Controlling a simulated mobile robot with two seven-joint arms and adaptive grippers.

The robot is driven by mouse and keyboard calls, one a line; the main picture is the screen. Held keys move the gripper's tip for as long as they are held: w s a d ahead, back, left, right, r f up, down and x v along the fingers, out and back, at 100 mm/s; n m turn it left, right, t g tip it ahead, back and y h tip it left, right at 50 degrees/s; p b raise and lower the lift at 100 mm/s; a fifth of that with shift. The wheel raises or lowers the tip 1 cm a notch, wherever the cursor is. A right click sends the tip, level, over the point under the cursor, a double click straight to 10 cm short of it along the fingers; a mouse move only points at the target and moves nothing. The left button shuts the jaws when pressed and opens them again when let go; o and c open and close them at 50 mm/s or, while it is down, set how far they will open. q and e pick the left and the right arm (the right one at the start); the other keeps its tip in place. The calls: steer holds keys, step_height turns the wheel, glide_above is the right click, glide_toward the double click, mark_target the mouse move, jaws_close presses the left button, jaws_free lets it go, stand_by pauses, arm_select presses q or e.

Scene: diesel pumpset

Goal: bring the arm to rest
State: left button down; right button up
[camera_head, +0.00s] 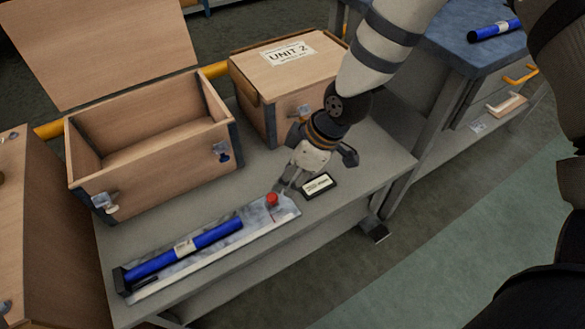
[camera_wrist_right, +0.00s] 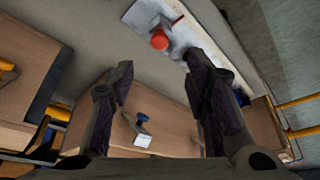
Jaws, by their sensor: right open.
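My right arm comes in from the top of the head view. The red knob also shows there just beyond the fingertips (camera_wrist_right: 160,41). Whether a fingertip touches the metal tray (camera_head: 215,257) is unclear. My left gripper is not in view.
A blue tube (camera_head: 185,249) lies in the tray. An open wooden box (camera_head: 165,165) stands left, and a closed "UNIT 2" box (camera_head: 283,67) stands close behind the gripper. A blue-topped cabinet (camera_head: 460,38) is at the right. Green floor (camera_head: 455,235) lies clear in front.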

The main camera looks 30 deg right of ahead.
steer(key=shift+v, duration=1.1)
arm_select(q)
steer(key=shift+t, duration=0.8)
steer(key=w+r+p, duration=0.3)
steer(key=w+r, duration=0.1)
arm_select(e)
steer(key=s+f+m+g+h, duration=0.1)
steer(key=s+f+m+g, duration=0.1)
steer(key=s, duration=0.9)
steer(key=s+d+f+m+g+h, duration=0.1)
steer(key=s+f+m, duration=0.3)
steer(key=s, duration=0.7)
steer(key=s+d+f+m+g+h, duration=0.1)
steer(key=s+f+m+g, duration=0.1)
steer(key=s, duration=1)
steer(key=shift+f+m+g, duration=0.3)
steer(key=shift+f+m, duration=0.35)
steer(key=shift+m, duration=0.25)
